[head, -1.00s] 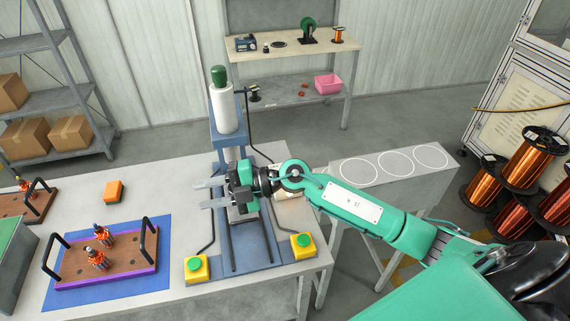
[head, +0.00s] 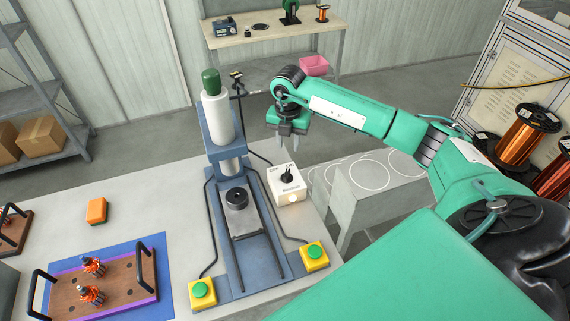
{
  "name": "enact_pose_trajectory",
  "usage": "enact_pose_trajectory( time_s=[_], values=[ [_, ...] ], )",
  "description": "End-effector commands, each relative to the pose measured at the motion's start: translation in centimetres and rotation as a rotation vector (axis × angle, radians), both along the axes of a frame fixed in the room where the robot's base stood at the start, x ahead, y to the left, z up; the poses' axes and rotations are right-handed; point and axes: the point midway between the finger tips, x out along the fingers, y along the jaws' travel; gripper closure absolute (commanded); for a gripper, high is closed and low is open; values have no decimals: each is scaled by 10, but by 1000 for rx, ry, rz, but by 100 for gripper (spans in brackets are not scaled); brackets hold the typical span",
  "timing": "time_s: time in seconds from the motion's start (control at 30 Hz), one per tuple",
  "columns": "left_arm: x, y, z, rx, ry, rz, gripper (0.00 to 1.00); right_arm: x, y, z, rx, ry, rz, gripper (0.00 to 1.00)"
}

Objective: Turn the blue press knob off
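The blue press (head: 213,148) stands on the table with a white cylinder and green cap on top. To its right is a white switch box (head: 292,196) with a black rotary knob (head: 287,176) on top and small lettering I cannot fully read. My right gripper (head: 289,156) points down just above and behind the knob in the picture. Its fingers are apart and empty, and no contact with the knob shows. My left gripper is out of view.
Two yellow boxes with green buttons (head: 202,289) (head: 314,250) flank the press base. A brown tray (head: 115,288) with black handles holds small copper parts at left. A grey stand (head: 358,208) with white circles is right.

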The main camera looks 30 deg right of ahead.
Motion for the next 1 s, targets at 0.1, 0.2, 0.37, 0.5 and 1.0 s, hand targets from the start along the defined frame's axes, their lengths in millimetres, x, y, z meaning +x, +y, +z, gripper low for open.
enact_pose_trajectory(
  time_s=[0.1,0.2,0.37,0.5,1.0],
  values=[
    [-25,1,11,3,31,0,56,-1,0,-21,2,6,-1,66],
    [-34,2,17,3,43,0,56,-1,1,-43,3,5,1,66],
    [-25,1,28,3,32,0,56,-1,1,-77,3,4,1,66],
    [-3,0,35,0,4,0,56,0,1,-99,4,2,1,66],
    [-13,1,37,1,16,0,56,0,1,-118,3,-1,3,66]
  ],
)
